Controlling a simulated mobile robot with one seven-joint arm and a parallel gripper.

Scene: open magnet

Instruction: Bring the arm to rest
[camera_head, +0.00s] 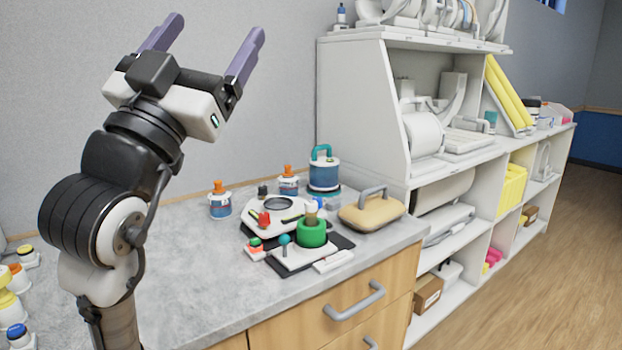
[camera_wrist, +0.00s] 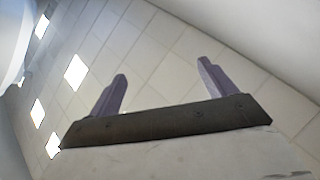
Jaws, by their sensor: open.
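My gripper (camera_head: 211,42) is raised above the left part of the counter in the head view, its two purple fingers apart and pointing up. Nothing is between them. The arm stands upright on the left side of that view and bends at the dark joints below the gripper. In the wrist view my gripper (camera_wrist: 160,84) also shows open and empty, with the tiled ceiling (camera_wrist: 160,50) and its bright lights behind the fingers. The fingers touch nothing.
The grey counter (camera_head: 190,285) below holds a device with a green ring (camera_head: 312,234), a tan handled block (camera_head: 371,211), a blue jar (camera_head: 323,173) and small bottles (camera_head: 219,203). White shelving (camera_head: 362,110) stands to the right. The air around the gripper looks clear.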

